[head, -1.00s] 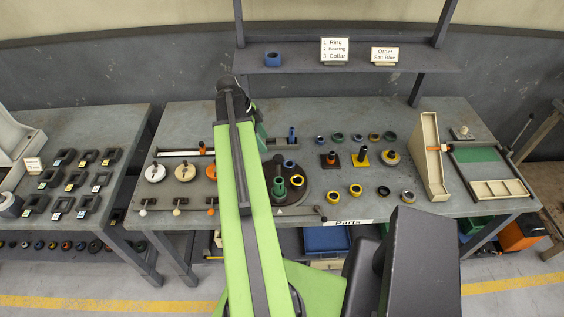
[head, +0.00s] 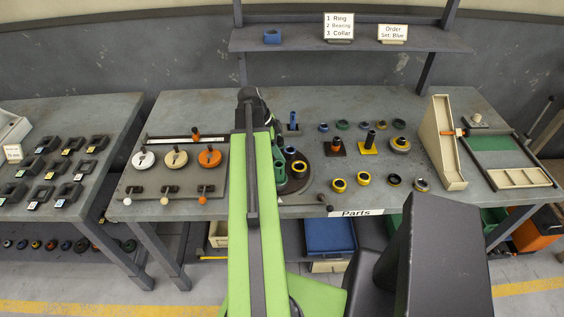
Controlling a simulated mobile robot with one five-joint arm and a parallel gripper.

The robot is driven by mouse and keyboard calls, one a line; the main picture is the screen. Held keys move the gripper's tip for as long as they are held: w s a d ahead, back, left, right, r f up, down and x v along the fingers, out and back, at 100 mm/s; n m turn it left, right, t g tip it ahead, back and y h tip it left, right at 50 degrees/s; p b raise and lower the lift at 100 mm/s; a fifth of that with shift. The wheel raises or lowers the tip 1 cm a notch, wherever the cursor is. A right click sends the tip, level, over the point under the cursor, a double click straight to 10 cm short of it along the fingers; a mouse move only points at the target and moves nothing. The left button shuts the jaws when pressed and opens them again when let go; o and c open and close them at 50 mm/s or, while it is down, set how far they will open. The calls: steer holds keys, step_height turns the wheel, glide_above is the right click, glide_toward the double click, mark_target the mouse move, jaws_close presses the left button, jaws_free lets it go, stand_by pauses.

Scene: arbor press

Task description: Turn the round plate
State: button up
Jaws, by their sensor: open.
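The round plate (head: 300,185) is a dark disc on the middle table, partly hidden behind my green arm. My arm reaches up across the picture to a dark joint at the plate's far left. The gripper's fingers are hidden behind the arm, so I see no contact with the plate.
Left of my arm is a board with white, tan and orange discs (head: 209,157). Right of the plate are several rings and posts (head: 369,143) and a tall beige panel (head: 440,140). Above is a shelf with a blue ring (head: 272,37) and signs (head: 339,27).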

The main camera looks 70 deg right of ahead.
steer(key=shift+b+x, duration=0.3)
steer(key=shift+x, duration=0.45)
